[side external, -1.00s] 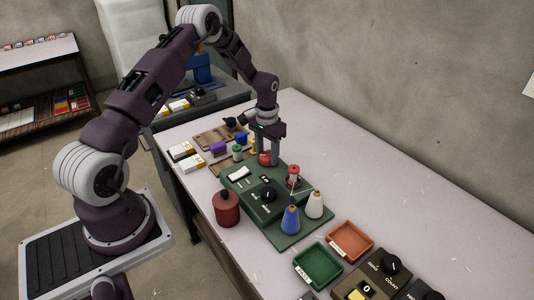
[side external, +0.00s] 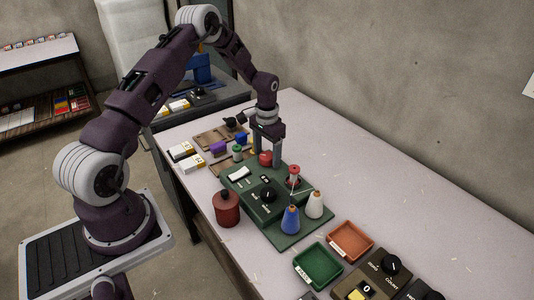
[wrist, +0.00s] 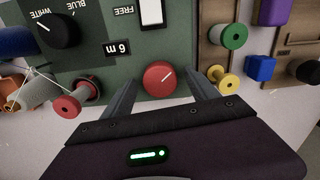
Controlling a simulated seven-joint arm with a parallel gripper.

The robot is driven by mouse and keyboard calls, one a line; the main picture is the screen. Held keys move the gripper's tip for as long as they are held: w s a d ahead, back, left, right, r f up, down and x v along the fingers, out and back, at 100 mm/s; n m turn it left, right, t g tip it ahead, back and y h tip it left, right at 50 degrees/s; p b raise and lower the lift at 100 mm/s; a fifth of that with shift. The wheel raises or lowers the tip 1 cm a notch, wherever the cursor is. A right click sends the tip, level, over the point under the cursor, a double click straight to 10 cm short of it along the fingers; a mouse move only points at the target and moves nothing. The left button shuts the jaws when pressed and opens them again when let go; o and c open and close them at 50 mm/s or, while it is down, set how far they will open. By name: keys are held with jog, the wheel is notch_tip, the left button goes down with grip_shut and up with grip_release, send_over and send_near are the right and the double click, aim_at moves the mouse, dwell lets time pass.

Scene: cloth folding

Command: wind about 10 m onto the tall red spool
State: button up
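A red spool (side external: 294,170) stands on the green winder board (side external: 238,197); it also shows at the left of the wrist view (wrist: 68,106). A red round knob (wrist: 160,79) with a white pointer line is at the winder's end, and shows in the side view (side external: 265,158). My gripper (wrist: 164,80) is open, with one finger on each side of the knob and visible gaps. The small display (wrist: 117,48) appears to read 6 m. A black selector (wrist: 58,30) is marked WHITE and BLUE. A blue cone (side external: 290,221) and a white cone (side external: 314,205) stand at the near end.
A dark red canister (side external: 226,209) stands beside the winder. Green (side external: 318,266) and orange (side external: 351,241) trays lie toward the front. Green (wrist: 234,36) and yellow (wrist: 228,84) spools are close to my right finger in the wrist view.

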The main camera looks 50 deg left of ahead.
aim_at(267, 156)
notch_tip(267, 156, up, 7)
jog(key=shift+r, duration=0.1)
dwell(0.4)
dwell(0.7)
jog(key=n, duration=0.3)
jog(key=shift+n, duration=0.3)
jog(key=n, duration=0.4)
jog(key=shift+f+n, duration=0.35)
jog(key=shift+n, duration=0.05)
jog(key=shift+f+n, duration=0.3)
jog(key=shift+f, duration=0.05)
notch_tip(267, 156, down, 6)
jog(key=shift+f, duration=0.15)
